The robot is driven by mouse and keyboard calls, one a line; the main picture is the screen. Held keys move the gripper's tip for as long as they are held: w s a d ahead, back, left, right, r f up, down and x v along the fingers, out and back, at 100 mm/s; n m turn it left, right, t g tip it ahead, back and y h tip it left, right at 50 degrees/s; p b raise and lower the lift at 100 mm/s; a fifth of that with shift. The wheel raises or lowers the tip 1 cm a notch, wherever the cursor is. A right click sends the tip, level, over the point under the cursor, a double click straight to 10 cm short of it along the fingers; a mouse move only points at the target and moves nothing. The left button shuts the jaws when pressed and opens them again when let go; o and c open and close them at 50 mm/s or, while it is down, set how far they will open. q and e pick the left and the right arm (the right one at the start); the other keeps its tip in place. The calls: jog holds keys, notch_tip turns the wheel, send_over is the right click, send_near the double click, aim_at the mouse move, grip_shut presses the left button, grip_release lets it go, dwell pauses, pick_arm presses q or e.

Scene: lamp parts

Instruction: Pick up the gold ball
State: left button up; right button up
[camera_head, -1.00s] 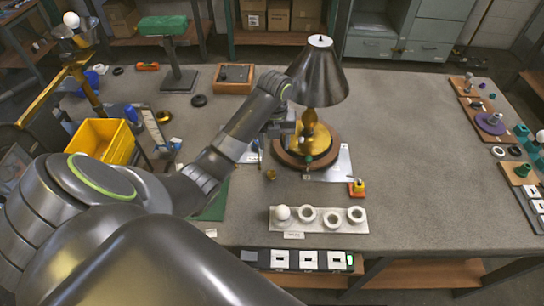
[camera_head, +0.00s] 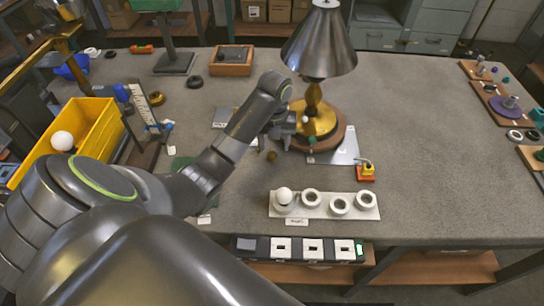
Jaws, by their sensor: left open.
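A small gold ball (camera_head: 271,156) lies on the grey workbench, in front and to the left of the lamp's base. My left gripper (camera_head: 291,129) is open and points toward the lamp, just behind and to the right of the ball. Its fingers are small and partly hidden in this view, and they do not hold the ball. The lamp (camera_head: 319,50) has a dark metal shade, a gold stem and a round brown base. My right gripper is not in view.
A white tray (camera_head: 350,211) with several rings and a white ball stands near the front edge. A yellow bin (camera_head: 97,125) with a white ball (camera_head: 62,140) is at left. An orange-yellow block (camera_head: 366,172) sits right of the lamp. The bench's right middle is clear.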

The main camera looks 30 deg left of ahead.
aim_at(272, 153)
pick_arm(q)
jog(key=f, duration=0.2)
jog(key=a+f, duration=0.1)
jog(key=f, duration=0.2)
jog(key=shift+w+p, duration=0.1)
jog(key=shift+p, duration=0.3)
jog(key=shift+c, duration=0.2)
jog(key=c, duration=1)
